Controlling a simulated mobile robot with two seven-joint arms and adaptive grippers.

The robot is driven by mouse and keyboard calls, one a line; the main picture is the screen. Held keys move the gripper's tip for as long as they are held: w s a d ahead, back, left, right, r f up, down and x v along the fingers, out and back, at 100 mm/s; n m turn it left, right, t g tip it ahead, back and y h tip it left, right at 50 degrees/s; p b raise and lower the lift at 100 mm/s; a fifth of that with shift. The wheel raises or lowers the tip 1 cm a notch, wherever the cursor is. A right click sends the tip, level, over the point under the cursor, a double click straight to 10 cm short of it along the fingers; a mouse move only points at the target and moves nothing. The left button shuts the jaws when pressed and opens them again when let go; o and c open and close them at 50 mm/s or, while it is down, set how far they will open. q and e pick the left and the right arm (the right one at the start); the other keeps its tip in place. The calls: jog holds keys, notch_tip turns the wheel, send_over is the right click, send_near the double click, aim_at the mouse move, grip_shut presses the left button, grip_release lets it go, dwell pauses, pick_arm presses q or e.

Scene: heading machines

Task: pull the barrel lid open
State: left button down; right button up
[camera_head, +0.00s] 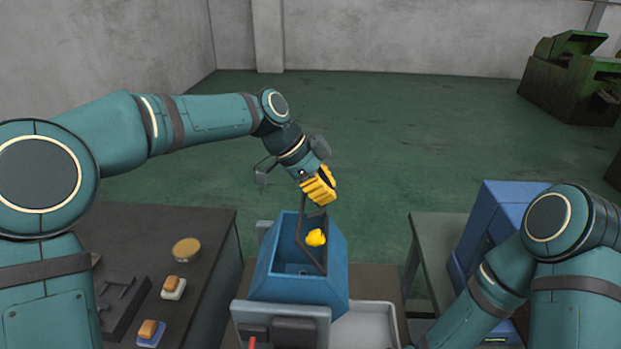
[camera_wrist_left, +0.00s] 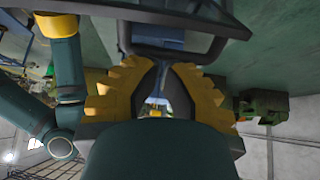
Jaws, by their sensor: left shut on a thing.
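A blue box-shaped barrel (camera_head: 282,288) stands at the middle front, its top open to the view. A thin dark frame (camera_head: 300,226) rises from its opening, and I take it for the lid or its handle. A yellow piece (camera_head: 316,238) shows at the opening. My left gripper (camera_head: 320,196), with yellow fingers, is at the frame's upper end, shut on it. In the left wrist view the dark frame (camera_wrist_left: 205,50) crosses just beyond the finger ends; the exact contact is hard to see. My right arm comes in at the lower right; its gripper is out of view.
A dark table (camera_head: 215,225) at the left holds a round tan-topped item (camera_head: 186,249) and small blocks. A grey panel (camera_head: 285,312) stands in front of the barrel. A blue cabinet (camera_head: 500,210) is at the right. Open green floor lies behind.

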pick_arm(q)
jog(key=shift+d+f+y+p, duration=0.25)
jog(key=shift+d+y+p, duration=0.35)
jog(key=shift+d, duration=0.55)
jog(key=shift+d+f+y+p, duration=0.25)
jog(key=shift+d+y+p, duration=0.35)
jog(key=shift+d, duration=0.55)
pick_arm(e)
jog(key=shift+d+r, duration=0.1)
jog(key=shift+r, duration=1.75)
pick_arm(q)
jog(key=shift+r, duration=0.2)
pick_arm(e)
jog(key=shift+r, duration=0.15)
pick_arm(q)
jog(key=shift+r+p, duration=0.7)
pick_arm(e)
jog(key=shift+r, duration=0.55)
pick_arm(q)
jog(key=shift+r, duration=0.1)
pick_arm(e)
jog(key=shift+r, duration=0.1)
